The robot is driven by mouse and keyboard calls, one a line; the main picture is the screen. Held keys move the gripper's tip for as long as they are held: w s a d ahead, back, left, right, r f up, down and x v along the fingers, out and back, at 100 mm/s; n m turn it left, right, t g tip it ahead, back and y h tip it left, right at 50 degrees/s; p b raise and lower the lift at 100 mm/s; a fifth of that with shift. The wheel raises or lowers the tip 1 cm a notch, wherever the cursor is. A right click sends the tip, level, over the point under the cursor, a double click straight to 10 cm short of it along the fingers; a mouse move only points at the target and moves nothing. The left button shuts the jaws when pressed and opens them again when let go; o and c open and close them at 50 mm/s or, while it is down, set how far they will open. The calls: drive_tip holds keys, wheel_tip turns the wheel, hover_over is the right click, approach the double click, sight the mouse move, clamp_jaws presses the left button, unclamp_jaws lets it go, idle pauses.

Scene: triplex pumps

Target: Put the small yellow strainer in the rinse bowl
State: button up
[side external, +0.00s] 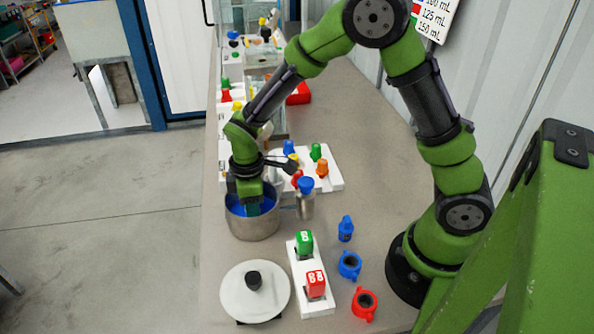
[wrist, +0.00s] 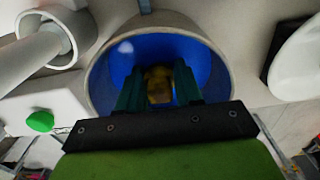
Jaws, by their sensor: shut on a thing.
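A metal bowl (side external: 255,229) with a blue inside, which looks like the rinse bowl, stands near the left edge of the table. It fills the upper middle of the wrist view (wrist: 125,58). My gripper (side external: 253,207) points down into this bowl. In the wrist view its teal fingers (wrist: 159,76) are shut on the small yellow strainer (wrist: 158,88), which shows between them against the blue inside. The strainer's lower part and whether it touches the bowl's floor cannot be told. In the side view the strainer is hidden by the bowl and fingers.
A metal bottle with a blue cap (side external: 305,201) stands close right of the bowl. Behind is a white tray (side external: 330,178) with coloured knobs. In front are a white round lid (side external: 240,297), a white block with green and red pieces (side external: 311,282), and blue (side external: 349,266) and red (side external: 364,304) rings.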

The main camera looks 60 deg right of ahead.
drive_tip(key=shift+f, duration=0.1)
drive_tip(key=o, duration=1)
wheel_tip(320, 180, up, 12)
drive_tip(key=s+d+r+m+t+y, duration=0.1)
drive_tip(key=s+d+r+m+t, duration=0.1)
drive_tip(key=s+r+m, duration=0.3)
drive_tip(key=s+d+r+m+t+y, duration=0.1)
drive_tip(key=s+d+r+m+t, duration=0.1)
drive_tip(key=s+r+m+t, duration=0.3)
drive_tip(key=shift+s+d+r+m, duration=0.4)
drive_tip(key=shift+s+m, duration=1.1)
drive_tip(key=shift+s, duration=0.65)
